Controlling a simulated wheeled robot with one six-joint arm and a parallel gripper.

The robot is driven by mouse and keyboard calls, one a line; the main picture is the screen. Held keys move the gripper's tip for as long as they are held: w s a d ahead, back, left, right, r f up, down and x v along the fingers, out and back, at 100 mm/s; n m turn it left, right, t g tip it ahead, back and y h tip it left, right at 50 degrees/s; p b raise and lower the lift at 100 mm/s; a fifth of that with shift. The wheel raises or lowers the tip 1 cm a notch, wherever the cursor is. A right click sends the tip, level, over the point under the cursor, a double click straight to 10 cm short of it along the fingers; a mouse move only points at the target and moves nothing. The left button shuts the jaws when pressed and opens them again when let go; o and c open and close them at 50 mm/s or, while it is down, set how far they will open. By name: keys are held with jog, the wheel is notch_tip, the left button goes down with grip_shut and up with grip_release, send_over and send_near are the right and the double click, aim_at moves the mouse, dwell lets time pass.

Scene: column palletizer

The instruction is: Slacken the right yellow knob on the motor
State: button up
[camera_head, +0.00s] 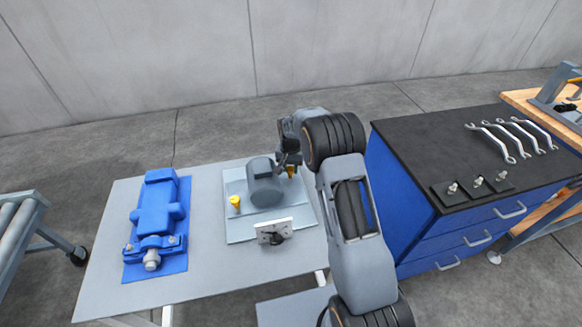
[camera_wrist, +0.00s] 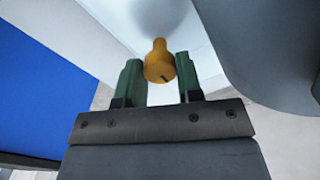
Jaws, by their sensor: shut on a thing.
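The grey motor (camera_head: 265,186) sits on a light plate (camera_head: 240,229) on the table. The right yellow knob (camera_head: 290,171) stands just right of the motor, partly hidden by my arm. My gripper (camera_head: 289,158) is over this knob. In the wrist view, the knob (camera_wrist: 158,62) is between the two green fingers of my gripper (camera_wrist: 157,68), which is shut on it. The knob's round end with a dark mark faces the camera. The left yellow knob (camera_head: 235,202) stands free on the motor's other side.
A grey bracket with a dark knob (camera_head: 273,231) stands in front of the motor. A blue machine (camera_head: 158,215) lies on the table's left. A blue drawer cabinet (camera_head: 440,230) with several wrenches (camera_head: 510,138) stands at right, close to my arm.

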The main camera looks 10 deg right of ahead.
jog(key=shift+n+b, duration=0.65)
jog(key=shift+n, duration=1.35)
jog(key=n+b, duration=0.1)
jog(key=n, duration=0.3)
jog(key=shift+n, duration=0.3)
jog(key=n, duration=0.4)
jog(key=shift+n+b, duration=0.45)
jog(key=shift+n, duration=1.75)
jog(key=o, duration=0.9)
jog(key=shift+o, duration=0.2)
